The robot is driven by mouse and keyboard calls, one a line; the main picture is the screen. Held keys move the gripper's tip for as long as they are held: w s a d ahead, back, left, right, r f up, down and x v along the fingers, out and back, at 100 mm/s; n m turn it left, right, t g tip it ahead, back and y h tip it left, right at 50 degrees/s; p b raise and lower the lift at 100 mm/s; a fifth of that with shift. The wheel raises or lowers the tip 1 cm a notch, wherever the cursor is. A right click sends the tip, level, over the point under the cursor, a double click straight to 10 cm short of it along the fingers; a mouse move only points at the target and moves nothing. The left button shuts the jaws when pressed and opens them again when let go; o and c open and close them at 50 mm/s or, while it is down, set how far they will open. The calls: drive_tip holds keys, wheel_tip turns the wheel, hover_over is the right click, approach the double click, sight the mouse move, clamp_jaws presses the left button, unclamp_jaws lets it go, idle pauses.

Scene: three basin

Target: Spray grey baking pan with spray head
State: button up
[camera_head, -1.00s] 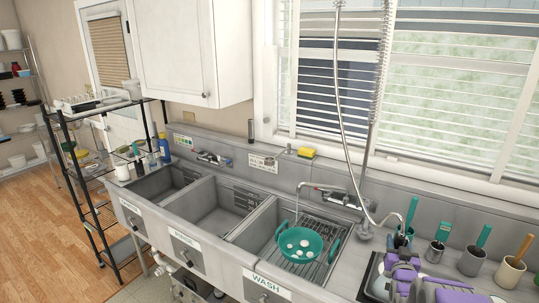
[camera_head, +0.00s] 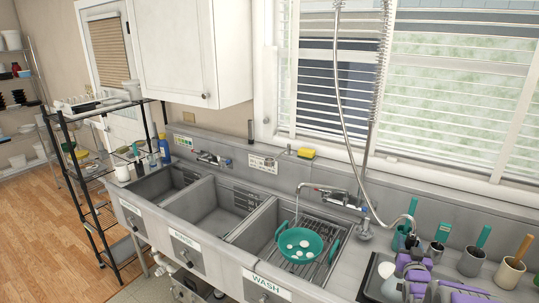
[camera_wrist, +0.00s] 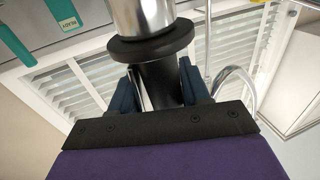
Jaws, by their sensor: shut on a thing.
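My gripper (camera_head: 406,245) shows at the lower right in the head view, over the right end of the counter. In the wrist view its fingers (camera_wrist: 160,88) are closed around the black grip of the spray head (camera_wrist: 140,15), which has a chrome body. In the head view the hose curves down to the gripper, and the spray head is small and mostly hidden there. A dark grey pan-like tray (camera_head: 371,279) lies below and left of the gripper, partly hidden by my arm. I cannot tell for sure that it is the baking pan.
A three-basin sink fills the middle. A green colander (camera_head: 299,246) with several white round things sits in the wash basin (camera_head: 262,228) under a tap. Metal cups with brushes (camera_head: 471,262) stand on the right. A long flexible hose (camera_head: 342,100) hangs before the window.

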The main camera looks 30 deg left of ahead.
drive_tip(key=w+d+p, duration=0.2)
drive_tip(key=w+d, duration=0.2)
drive_tip(key=d, duration=0.4)
drive_tip(key=w+d+p, duration=0.3)
drive_tip(key=w+d, duration=0.2)
drive_tip(key=d, duration=0.3)
drive_tip(key=shift+w+d, duration=0.3)
drive_tip(key=shift+d, duration=0.05)
idle(0.6)
drive_tip(key=a+b, duration=0.1)
drive_tip(key=a, duration=0.6)
drive_tip(key=shift+b, duration=0.3)
drive_tip(key=shift+s, duration=0.1)
idle(0.4)
drive_tip(key=a+b, duration=0.1)
drive_tip(key=a, duration=0.5)
drive_tip(key=shift+a+b, duration=0.3)
idle(0.6)
